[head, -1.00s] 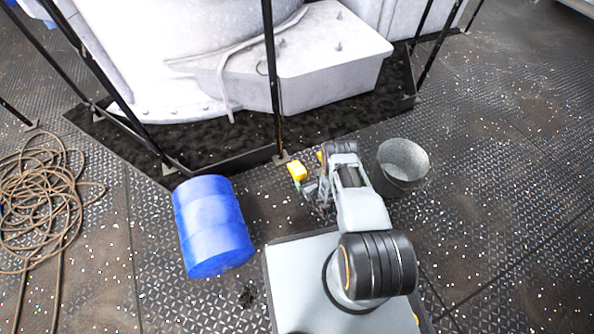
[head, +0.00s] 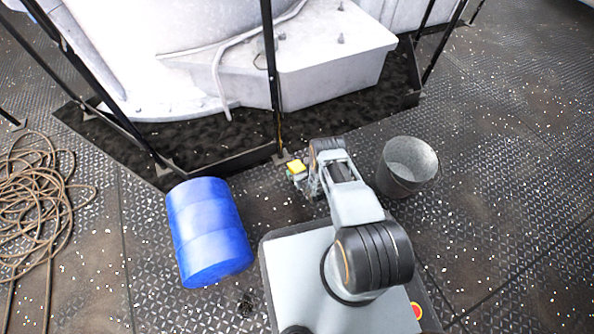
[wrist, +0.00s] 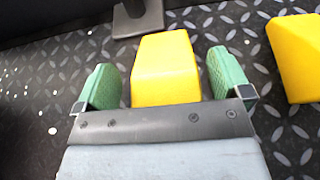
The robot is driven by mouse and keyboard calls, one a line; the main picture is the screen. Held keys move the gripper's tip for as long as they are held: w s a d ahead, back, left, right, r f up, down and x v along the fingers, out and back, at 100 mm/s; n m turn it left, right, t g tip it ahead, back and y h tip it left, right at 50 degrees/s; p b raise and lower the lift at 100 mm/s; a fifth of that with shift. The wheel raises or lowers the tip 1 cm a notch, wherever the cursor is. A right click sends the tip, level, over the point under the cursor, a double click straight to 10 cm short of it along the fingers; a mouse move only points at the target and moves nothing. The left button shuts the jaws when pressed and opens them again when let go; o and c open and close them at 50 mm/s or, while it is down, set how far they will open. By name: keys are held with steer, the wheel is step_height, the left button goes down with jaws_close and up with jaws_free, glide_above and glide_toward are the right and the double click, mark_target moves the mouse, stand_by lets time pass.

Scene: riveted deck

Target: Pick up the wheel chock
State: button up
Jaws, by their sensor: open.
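A yellow wheel chock (wrist: 165,70) lies on the deck between the two green fingers of my gripper (wrist: 166,82) in the wrist view. In the head view the chock (head: 297,166) shows at the left of my arm's end, and my gripper is mostly hidden by the arm. A second yellow block (wrist: 298,58) lies apart on the right in the wrist view; the arm hides it in the head view.
A black railing post (head: 272,80) stands just behind the chock, and its foot plate (wrist: 138,18) shows in the wrist view. A blue barrel (head: 208,232) lies to the left and a grey bucket (head: 408,165) stands to the right. Coiled rope (head: 38,195) lies far left.

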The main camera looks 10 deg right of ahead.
steer(key=shift+d, duration=0.2)
steer(key=c, duration=1)
steer(key=shift+c, duration=0.6)
steer(key=shift+r, duration=0.1)
